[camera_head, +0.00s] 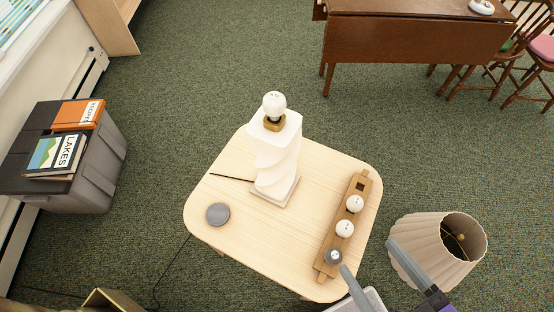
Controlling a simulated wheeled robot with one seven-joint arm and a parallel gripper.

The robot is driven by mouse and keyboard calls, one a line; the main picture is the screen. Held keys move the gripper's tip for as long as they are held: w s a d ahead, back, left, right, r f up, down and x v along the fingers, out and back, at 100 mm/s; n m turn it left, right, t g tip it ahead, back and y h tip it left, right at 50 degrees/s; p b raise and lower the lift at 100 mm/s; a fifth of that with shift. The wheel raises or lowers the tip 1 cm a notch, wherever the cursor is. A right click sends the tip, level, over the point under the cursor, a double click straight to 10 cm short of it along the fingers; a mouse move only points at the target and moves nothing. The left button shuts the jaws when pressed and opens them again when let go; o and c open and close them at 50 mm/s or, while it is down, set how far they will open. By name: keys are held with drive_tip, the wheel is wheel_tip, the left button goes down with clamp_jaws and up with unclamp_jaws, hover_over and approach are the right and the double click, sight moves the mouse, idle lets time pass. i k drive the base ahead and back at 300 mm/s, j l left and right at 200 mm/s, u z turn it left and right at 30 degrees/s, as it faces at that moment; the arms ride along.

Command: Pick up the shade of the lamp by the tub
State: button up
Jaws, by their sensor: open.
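A pleated beige lampshade (412,245) is at the right, beside the table and apparently on the carpet. Its open end, with a brass-coloured fitting inside, faces up and to the right. A lamp with a white twisted base (276,160) stands upright on the table with a bare white bulb and no shade. A grey tub (85,185) with a dark lid is at the left. My gripper (366,254) enters from the bottom right with its fingers apart and nothing between them. One finger overlaps the shade's left side in the picture; contact cannot be told.
The pale wooden table (235,240) holds a grey disc (218,214) and a wooden rack (326,268) with several sockets and bulbs. One finger appears close to the rack's grey bulb. Books (62,152) lie on the tub. A brown table (415,40) and chairs stand behind; carpet between is clear.

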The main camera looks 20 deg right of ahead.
sight(417, 234)
drive_tip(key=k+l+z, duration=0.25)
drive_tip(key=l, duration=0.2)
drive_tip(key=l+z, duration=0.55)
drive_tip(key=l, duration=0.35)
